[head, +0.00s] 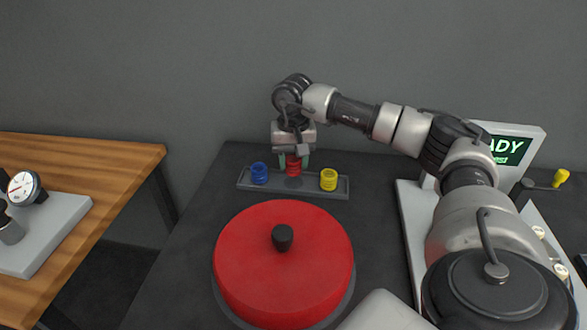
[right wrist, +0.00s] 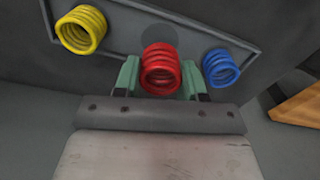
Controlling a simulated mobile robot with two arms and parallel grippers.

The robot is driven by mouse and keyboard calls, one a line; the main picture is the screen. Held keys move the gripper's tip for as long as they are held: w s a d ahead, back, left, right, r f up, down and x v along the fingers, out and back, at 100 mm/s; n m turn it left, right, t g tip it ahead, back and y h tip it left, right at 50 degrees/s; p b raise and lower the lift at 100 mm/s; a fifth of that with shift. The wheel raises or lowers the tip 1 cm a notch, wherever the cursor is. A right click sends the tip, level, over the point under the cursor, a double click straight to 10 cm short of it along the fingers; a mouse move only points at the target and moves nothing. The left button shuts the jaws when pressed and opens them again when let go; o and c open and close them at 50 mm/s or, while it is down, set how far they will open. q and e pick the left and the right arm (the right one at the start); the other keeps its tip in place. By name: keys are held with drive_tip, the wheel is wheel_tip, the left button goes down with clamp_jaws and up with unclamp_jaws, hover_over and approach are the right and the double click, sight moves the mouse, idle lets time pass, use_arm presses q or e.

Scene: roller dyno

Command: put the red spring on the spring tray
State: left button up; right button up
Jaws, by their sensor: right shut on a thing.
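The red spring (head: 293,163) is between the fingers of my right gripper (head: 293,160), at the middle of the spring tray (head: 312,188). In the right wrist view the red spring (right wrist: 160,69) sits between the two green fingers of the right gripper (right wrist: 160,78), which are shut on it. A dark round spot (right wrist: 160,36) on the tray shows just behind it. I cannot tell whether the spring touches the tray. The blue spring (head: 259,173) stands at the tray's left and the yellow spring (head: 328,179) at its right. My left gripper is not in view.
A large red round drum (head: 285,265) with a black knob stands in front of the tray. A screen (head: 508,148) is at the right. A wooden table (head: 90,170) with a gauge (head: 24,188) is at the left, across a gap.

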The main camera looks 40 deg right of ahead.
sight(293, 171)
drive_tip(key=shift+f, duration=1.6)
drive_tip(key=shift+f, duration=0.1)
drive_tip(key=o, duration=0.9)
wheel_tip(293, 171, up, 12)
drive_tip(key=shift+r, duration=0.2)
